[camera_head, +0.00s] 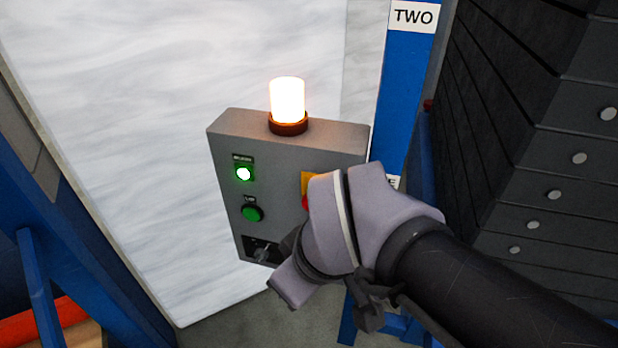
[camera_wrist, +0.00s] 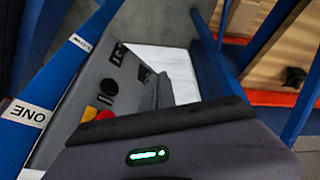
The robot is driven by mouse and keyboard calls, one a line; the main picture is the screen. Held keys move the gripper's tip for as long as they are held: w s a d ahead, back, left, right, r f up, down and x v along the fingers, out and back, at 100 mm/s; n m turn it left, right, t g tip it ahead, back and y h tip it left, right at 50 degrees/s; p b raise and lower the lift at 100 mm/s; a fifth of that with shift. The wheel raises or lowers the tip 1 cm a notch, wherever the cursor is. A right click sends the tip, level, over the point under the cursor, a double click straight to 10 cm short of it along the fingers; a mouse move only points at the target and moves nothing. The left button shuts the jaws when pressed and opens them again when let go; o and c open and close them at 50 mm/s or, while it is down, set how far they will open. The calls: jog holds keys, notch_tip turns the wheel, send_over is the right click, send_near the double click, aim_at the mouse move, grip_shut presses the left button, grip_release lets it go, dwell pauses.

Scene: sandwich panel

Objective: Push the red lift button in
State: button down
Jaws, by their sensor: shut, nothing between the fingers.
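A grey control box (camera_head: 290,150) has a red button (camera_head: 305,202) beside a yellow plate (camera_head: 309,183), mostly hidden behind my arm in the head view. In the wrist view the red button (camera_wrist: 105,115) and yellow plate (camera_wrist: 89,114) show just above my gripper's grey housing, partly covered by it. I cannot read whether this is the lift button. My gripper (camera_wrist: 152,88) is shut and empty; its dark fingers seem close to the panel face, beside the black knob (camera_wrist: 109,87). I cannot tell whether they touch. In the head view the fingers are hidden by my wrist.
The box also carries a lit green button (camera_head: 244,174), a darker green button (camera_head: 252,213) and a black switch plate (camera_head: 262,251). A glowing lamp (camera_head: 287,100) stands on top. A blue post (camera_head: 403,90) and dark drawers (camera_head: 560,130) are to the right.

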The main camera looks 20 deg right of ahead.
jog(key=w+d+r+n+g+h+p, duration=0.1)
jog(key=w+r+n+p, duration=0.2)
jog(key=n, duration=0.8)
jog(key=w+d+r+n+g+h+p, duration=0.1)
jog(key=w+r+n+p, duration=0.2)
jog(key=r+n+p, duration=0.5)
jog(key=n+p, duration=0.2)
jog(key=n, duration=0.1)
jog(key=shift+w+d+r+n+g+h, duration=0.2)
jog(key=shift+r+n+g+h, duration=0.1)
jog(key=shift+h, duration=0.1)
jog(key=shift+f, duration=0.1)
jog(key=w+d+f+b, duration=0.2)
jog(key=w+d+f, duration=0.2)
jog(key=f, duration=0.5)
jog(key=shift+w+d+b, duration=0.15)
jog(key=shift+w+b, duration=0.25)
